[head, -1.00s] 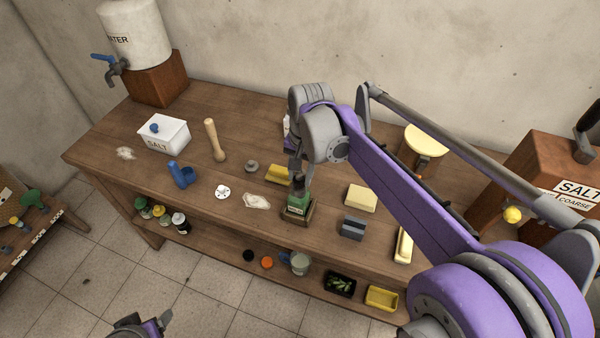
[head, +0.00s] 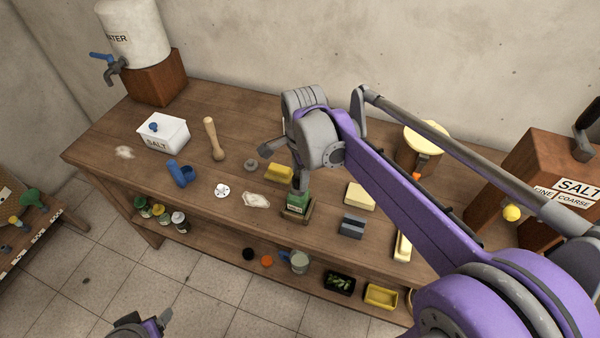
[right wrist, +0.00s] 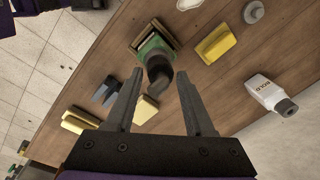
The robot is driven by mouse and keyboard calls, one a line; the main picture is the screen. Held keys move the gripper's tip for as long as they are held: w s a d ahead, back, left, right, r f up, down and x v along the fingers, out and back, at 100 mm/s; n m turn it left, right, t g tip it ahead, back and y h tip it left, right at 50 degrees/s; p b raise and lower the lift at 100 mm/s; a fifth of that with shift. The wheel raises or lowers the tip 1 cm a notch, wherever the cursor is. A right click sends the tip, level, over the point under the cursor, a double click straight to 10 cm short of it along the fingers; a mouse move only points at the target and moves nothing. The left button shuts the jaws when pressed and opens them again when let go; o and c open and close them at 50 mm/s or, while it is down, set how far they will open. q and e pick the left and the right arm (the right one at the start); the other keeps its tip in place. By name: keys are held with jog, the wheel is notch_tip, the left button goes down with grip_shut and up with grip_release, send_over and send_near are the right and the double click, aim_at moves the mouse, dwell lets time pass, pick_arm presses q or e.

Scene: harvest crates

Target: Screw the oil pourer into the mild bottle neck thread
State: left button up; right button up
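The green bottle (head: 297,203), which I take to be the mild one, stands upright in a small wooden holder at the table's front. The right wrist view shows the same green bottle (right wrist: 153,48) with the dark pourer (right wrist: 160,72) on its neck and a curved spout. I cannot tell how deeply it sits in the thread. My right gripper (right wrist: 160,80) is open, its fingers spread near the spout with clear gaps. In the head view my right gripper (head: 284,166) is above the bottle, partly hidden by its wrist.
A white bottle labelled BOLD (right wrist: 268,92) stands nearby. A wooden pestle (head: 213,138) and white salt box (head: 163,133) are further left.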

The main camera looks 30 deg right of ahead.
jog(key=n, duration=0.5)
jog(key=shift+w+d+n+y, duration=0.1)
jog(key=shift+n+y, duration=0.2)
jog(key=shift+n, duration=0.1)
jog(key=n, duration=0.6)
jog(key=shift+w, duration=0.1)
jog(key=shift+c, duration=0.2)
jog(key=c, duration=0.7)
jog(key=m, duration=0.6)
jog(key=shift+c, duration=0.2)
jog(key=m, duration=0.5)
jog(key=shift+s+m, duration=0.2)
jog(key=shift+m, duration=0.2)
jog(key=o, duration=0.8)
